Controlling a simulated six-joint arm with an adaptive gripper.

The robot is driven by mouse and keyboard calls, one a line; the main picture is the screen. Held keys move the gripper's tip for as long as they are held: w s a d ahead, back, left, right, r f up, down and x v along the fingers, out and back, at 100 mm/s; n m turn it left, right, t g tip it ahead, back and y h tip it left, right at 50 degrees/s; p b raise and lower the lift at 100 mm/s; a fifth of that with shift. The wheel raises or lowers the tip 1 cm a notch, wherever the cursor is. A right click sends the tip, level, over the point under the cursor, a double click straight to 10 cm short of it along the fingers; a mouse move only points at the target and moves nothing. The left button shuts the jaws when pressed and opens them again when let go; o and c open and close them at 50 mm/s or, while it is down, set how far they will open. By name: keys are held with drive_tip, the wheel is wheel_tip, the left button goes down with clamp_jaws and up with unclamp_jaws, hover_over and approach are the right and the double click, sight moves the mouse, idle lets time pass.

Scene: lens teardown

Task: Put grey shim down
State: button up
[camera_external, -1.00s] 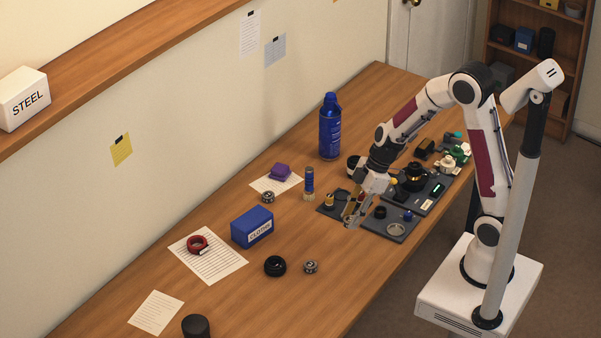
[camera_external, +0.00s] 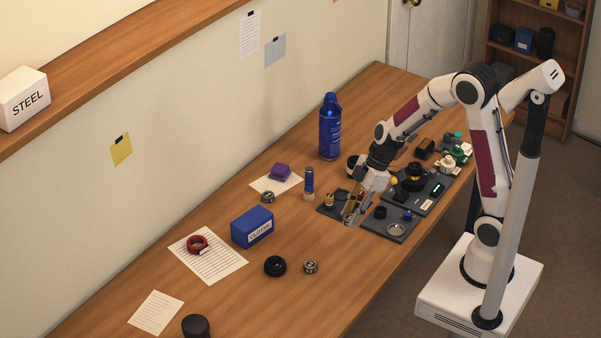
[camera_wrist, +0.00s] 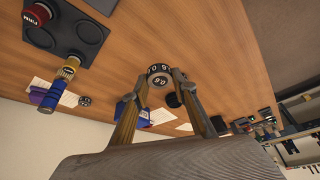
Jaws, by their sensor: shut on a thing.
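My gripper (camera_external: 351,219) is low over the front edge of a dark mat (camera_external: 327,210), pointing down. In the wrist view its two fingers (camera_wrist: 160,80) are set apart, shut on the grey shim. I cannot tell whether the gripper touches the mat.
A brush with a blue handle (camera_external: 309,183) stands to the left. A blue box (camera_external: 252,227) and a black ring (camera_external: 275,266) are farther left.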

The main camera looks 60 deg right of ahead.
drive_tip(key=shift+s+a+f, duration=0.15)
drive_tip(key=shift+a+f, duration=0.1)
drive_tip(key=shift+f, duration=0.05)
drive_tip(key=shift+w+a+f, duration=0.15)
drive_tip(key=shift+w+a, duration=0.05)
drive_tip(key=shift+a, duration=0.05)
drive_tip(key=w+a+r, duration=0.2)
drive_tip(key=w, duration=0.5)
drive_tip(key=w+a+r+m, duration=0.1)
drive_tip(key=w+a+r, duration=0.2)
drive_tip(key=w, duration=0.5)
drive_tip(key=w+a+r, duration=0.2)
drive_tip(key=w+r, duration=0.1)
drive_tip(key=w, duration=0.5)
drive_tip(key=shift+a+r+m+h, duration=0.25)
drive_tip(key=shift+a+m+h, duration=0.05)
drive_tip(key=shift+a+m, duration=0.1)
drive_tip(key=shift+f, duration=0.1)
drive_tip(key=shift+f, duration=2.45)
